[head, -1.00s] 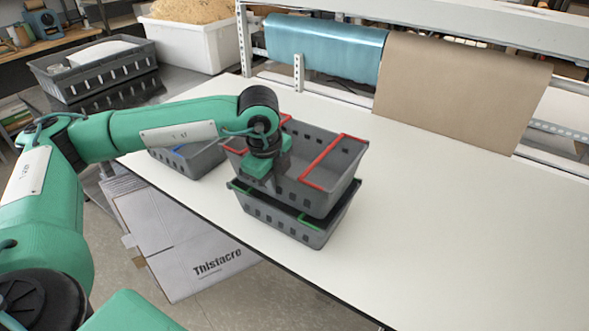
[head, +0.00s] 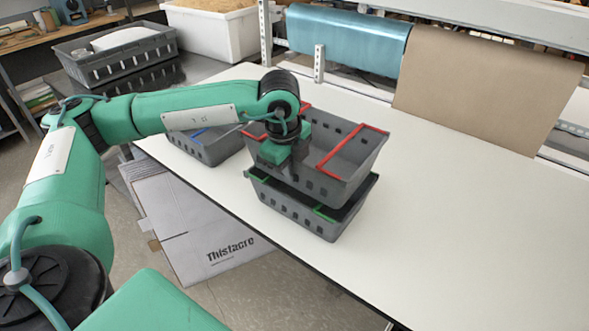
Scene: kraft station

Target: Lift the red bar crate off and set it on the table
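The red bar crate (head: 352,157) is grey with red bars and looks empty. It sits at the top of a stack, over a grey crate with green bars (head: 300,214), with much of its wall showing above the lower rim. I cannot tell whether it rests there or is slightly raised. My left gripper (head: 276,157) is at the red bar crate's near-left wall, pointing down at the rim. Its fingertips are hidden, so its grip does not show. My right gripper is not in view.
A grey crate with a blue bar (head: 205,145) stands left of the stack, partly behind my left arm. The white table (head: 460,230) is clear to the right and front. Blue and brown rolls (head: 480,90) hang at the back. A flattened carton (head: 190,225) lies below the table edge.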

